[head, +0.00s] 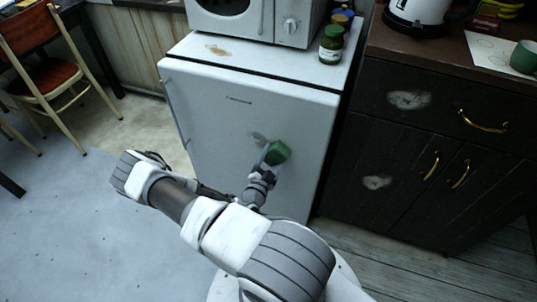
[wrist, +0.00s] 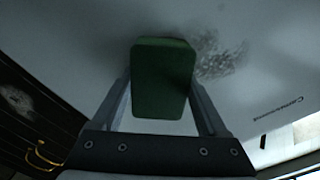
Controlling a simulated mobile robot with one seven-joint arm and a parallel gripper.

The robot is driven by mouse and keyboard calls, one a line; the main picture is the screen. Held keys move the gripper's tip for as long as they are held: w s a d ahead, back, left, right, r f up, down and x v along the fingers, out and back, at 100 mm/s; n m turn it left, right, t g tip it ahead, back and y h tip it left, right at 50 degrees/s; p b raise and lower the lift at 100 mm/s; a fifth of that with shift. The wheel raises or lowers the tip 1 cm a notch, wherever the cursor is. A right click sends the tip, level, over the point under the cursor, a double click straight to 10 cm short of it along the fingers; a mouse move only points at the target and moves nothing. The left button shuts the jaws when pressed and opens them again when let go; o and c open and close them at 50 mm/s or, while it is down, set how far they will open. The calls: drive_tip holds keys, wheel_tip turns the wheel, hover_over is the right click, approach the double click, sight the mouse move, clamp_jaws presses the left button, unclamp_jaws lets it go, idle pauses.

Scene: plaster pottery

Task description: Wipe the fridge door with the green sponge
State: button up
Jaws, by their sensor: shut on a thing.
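The white fridge (head: 215,125) stands in the middle of the head view, with its door facing me. My gripper (head: 268,166) is in front of the door and shut on the green sponge (head: 278,152). In the wrist view the sponge (wrist: 162,80) sits between both fingers of my gripper (wrist: 162,105), its far end close to the door (wrist: 255,85). I cannot tell whether it touches. A grey smudge (wrist: 215,58) shows on the door beside the sponge; in the head view it is partly visible (head: 258,137) just left of the sponge.
A microwave (head: 240,18) and a green-lidded jar (head: 331,45) stand on the fridge top, near a brown stain (head: 216,50). Dark cabinets (head: 400,150) with brass handles stand to the right. A chair (head: 50,75) is at the far left. The floor (head: 70,215) at left is clear.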

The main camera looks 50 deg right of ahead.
sight(273, 153)
drive_tip(key=shift+w, duration=0.15)
